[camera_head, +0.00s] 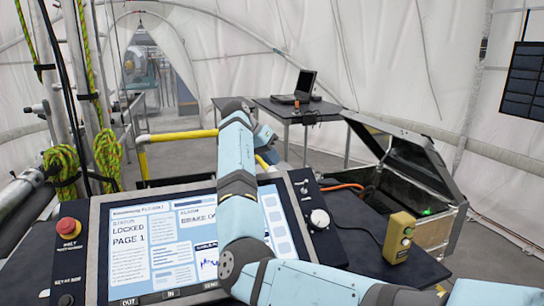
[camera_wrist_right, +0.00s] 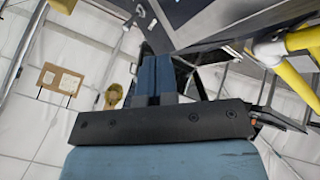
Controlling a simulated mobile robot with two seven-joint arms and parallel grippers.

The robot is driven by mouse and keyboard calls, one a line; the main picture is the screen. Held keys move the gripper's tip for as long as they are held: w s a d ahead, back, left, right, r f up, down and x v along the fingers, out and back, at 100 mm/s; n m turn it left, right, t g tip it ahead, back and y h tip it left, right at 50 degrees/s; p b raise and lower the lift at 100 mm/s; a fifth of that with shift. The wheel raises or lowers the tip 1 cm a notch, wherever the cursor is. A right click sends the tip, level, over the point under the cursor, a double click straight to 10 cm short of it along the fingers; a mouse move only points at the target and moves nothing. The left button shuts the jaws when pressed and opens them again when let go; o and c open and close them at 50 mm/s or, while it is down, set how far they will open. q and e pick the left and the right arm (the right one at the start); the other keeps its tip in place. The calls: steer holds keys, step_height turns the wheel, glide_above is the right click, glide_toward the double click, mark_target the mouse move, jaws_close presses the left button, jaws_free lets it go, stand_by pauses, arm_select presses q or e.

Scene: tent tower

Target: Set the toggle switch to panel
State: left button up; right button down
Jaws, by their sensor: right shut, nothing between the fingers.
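The control panel (camera_head: 290,222) stands in front of me, with a lit screen (camera_head: 160,245) that reads "LOCKED PAGE 1". A dark strip on its right side carries a small switch-like control (camera_head: 303,188) and a white round knob (camera_head: 318,219). I cannot tell which control is the toggle switch or how it is set. My right arm crosses the screen and hides part of it. My right gripper (camera_head: 264,136) is beyond the panel's top edge, apart from these controls. In the right wrist view its blue fingers (camera_wrist_right: 153,75) are shut and empty. My left gripper is not in view.
A red button (camera_head: 68,227) is on the panel's left strip. A yellow control box (camera_head: 399,237) stands to the right. Behind are an open case (camera_head: 440,228), yellow rails (camera_head: 180,136) and a table with a laptop (camera_head: 300,90). Ropes (camera_head: 107,155) hang at left.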

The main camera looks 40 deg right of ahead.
mark_target(306, 185)
steer(key=x, duration=0.6)
steer(key=s, duration=0.1)
steer(key=s+d, duration=0.1)
steer(key=shift+s+d+f+p, duration=0.25)
steer(key=shift+s+d+p, duration=0.05)
steer(key=shift+s, duration=0.1)
steer(key=shift+s+d+f, duration=0.1)
steer(key=shift+s+d, duration=0.1)
steer(key=shift+s, duration=0.2)
